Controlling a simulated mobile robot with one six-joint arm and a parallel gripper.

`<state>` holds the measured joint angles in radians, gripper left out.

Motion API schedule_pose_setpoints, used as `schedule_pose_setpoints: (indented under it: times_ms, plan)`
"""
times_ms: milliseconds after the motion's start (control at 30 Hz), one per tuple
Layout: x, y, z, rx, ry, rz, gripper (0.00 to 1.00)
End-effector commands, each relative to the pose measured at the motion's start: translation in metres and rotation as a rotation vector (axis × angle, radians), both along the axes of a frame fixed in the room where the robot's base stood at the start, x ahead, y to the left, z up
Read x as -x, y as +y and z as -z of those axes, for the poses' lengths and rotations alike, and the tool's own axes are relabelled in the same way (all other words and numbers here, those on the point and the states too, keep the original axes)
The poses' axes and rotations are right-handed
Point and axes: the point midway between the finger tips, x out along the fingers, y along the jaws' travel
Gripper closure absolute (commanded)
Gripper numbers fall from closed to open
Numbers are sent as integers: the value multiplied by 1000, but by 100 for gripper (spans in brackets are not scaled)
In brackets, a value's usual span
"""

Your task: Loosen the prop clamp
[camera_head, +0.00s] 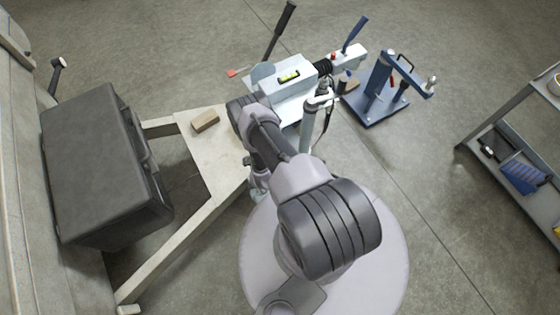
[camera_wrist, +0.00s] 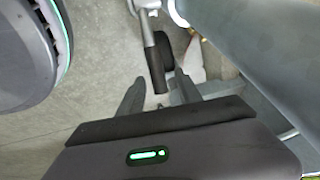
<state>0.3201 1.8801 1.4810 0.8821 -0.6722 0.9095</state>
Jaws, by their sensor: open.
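In the wrist view, my gripper (camera_wrist: 155,80) is open, with one dark finger on each side of a short lever with a black grip (camera_wrist: 157,68). The lever runs up to a pale metal fitting (camera_wrist: 147,5) at the top edge; it looks like the clamp handle, but I cannot be sure. I cannot tell whether the fingers touch it. In the head view, a light grey upright post (camera_head: 308,128) stands beside the trailer coupling (camera_head: 288,88). My arm covers the area left of the post, and the clamp is not clearly visible there.
The pale trailer frame (camera_head: 205,165) carries a wooden block (camera_head: 205,121). A large dark box (camera_head: 95,165) sits on the left. A blue stand (camera_head: 378,100) is at the back right, and a grey shelf cart (camera_head: 535,165) is at the right. Floor between them is clear.

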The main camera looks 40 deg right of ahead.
Motion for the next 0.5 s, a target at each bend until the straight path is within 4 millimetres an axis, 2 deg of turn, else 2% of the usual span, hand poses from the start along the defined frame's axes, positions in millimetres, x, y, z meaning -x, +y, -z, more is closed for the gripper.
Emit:
schedule_pose_setpoints:
  times_ms: [167, 500]
  plan:
    - [1, 5, -13, -1, 2, -2, 59]
    - [9, 38, -91, 0, 1, -3, 59]
